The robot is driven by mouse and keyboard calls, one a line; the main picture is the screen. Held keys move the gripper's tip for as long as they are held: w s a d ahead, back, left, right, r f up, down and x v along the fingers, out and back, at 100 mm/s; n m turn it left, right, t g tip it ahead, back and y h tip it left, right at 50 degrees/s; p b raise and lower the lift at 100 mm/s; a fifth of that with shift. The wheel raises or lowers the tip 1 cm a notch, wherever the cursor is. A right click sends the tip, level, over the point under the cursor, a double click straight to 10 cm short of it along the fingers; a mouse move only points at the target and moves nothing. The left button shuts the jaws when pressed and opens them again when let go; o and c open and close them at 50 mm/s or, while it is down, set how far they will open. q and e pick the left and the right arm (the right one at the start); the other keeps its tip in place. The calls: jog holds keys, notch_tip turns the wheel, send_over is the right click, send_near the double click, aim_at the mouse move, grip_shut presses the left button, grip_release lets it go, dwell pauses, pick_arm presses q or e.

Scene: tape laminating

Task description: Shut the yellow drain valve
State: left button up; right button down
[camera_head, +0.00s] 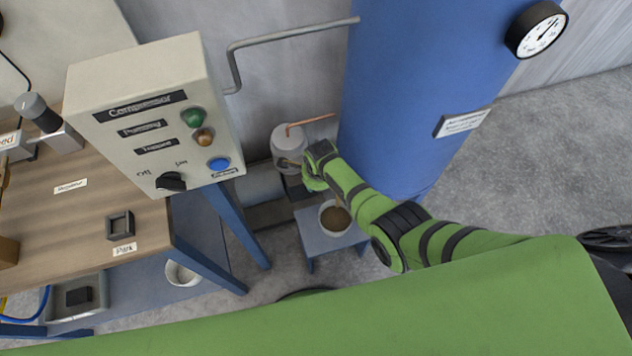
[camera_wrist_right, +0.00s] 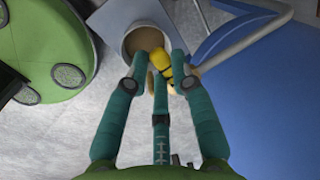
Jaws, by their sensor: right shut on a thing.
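The yellow drain valve (camera_wrist_right: 178,68) shows in the right wrist view between the fingertips of my right gripper (camera_wrist_right: 161,67). The gripper's teal fingers are closed in on it, and part of the valve is hidden by them. In the head view my right gripper (camera_head: 312,172) is at the grey cylindrical vessel (camera_head: 288,146) beside the blue tank, and it hides the valve there. The valve's exact angle cannot be told. My left gripper is not in view.
A bucket with brown liquid (camera_head: 335,218) stands on a small blue stool (camera_head: 314,245) below my right gripper. A large blue tank (camera_head: 405,90) stands close to the right. The control box (camera_head: 150,120) and wooden bench (camera_head: 80,215) are at the left.

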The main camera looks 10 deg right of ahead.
jog(key=shift+w+r, duration=0.15)
jog(key=shift+w, duration=0.05)
jog(key=c, duration=1)
grip_release()
jog(key=shift+s+d+r, duration=0.1)
jog(key=shift+s+r, duration=0.3)
jog(key=shift+r, duration=1.55)
jog(key=shift+s+r, duration=0.4)
jog(key=shift+r, duration=1.5)
jog(key=shift+s+d+r, duration=0.1)
jog(key=shift+s+r, duration=0.3)
jog(key=shift+r, duration=1.55)
